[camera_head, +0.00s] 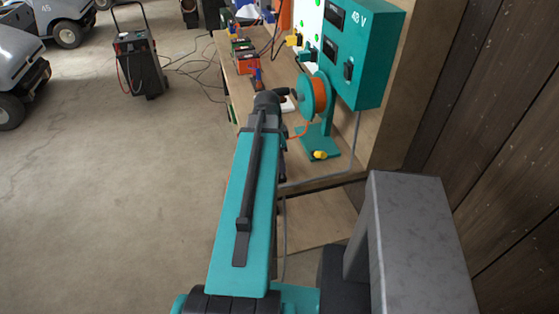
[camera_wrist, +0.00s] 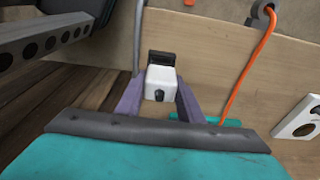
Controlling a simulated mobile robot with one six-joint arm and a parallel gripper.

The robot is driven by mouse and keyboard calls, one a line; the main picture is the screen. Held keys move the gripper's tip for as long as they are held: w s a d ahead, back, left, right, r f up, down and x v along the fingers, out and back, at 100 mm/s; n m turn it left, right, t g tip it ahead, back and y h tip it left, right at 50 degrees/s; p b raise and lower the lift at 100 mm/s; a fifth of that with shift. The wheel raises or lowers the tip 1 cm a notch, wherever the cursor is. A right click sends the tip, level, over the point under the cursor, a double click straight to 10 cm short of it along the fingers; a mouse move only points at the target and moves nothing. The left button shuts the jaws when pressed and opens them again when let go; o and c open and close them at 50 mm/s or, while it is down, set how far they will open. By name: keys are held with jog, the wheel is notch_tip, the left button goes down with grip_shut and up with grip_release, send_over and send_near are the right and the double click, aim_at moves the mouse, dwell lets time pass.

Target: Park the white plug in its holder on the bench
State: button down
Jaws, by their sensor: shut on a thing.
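The white plug (camera_wrist: 160,83) shows in the wrist view between the two purple fingers of my gripper (camera_wrist: 161,92), which are shut on it. A dark socket-like opening shows on the plug's near face. A black block (camera_wrist: 161,58) sits directly beyond the plug; I cannot tell whether it is part of the plug or of something behind it. A white piece with dark round holes (camera_wrist: 300,118) lies at the right edge, apart from the gripper; I cannot tell whether it is the holder. In the head view my arm reaches over the wooden bench (camera_head: 275,155) and hides the fingers and plug.
A teal 48 V box (camera_head: 365,50) is mounted behind. Red battery-like boxes (camera_head: 246,62) stand farther back. An orange cable (camera_wrist: 248,70) runs right of the gripper.

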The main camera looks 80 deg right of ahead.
jog(key=shift+f+b, duration=0.85)
jog(key=shift+f, duration=0.7)
jog(key=c, duration=1.1)
grip_release()
jog(key=shift+r, duration=0.15)
jog(key=shift+w+a+r+b, duration=0.25)
jog(key=shift+r+b, duration=0.35)
jog(key=shift+r, duration=1.65)
jog(key=shift+w+a+r+b, duration=0.1)
jog(key=shift+w+r+b, duration=0.4)
jog(key=shift+r, duration=1.75)
jog(key=shift+w+a+r+b, duration=0.15)
jog(key=shift+r+b, duration=0.55)
jog(key=shift+r, duration=1.55)
jog(key=shift+d, duration=0.1)
jog(key=shift+w, duration=0.1)
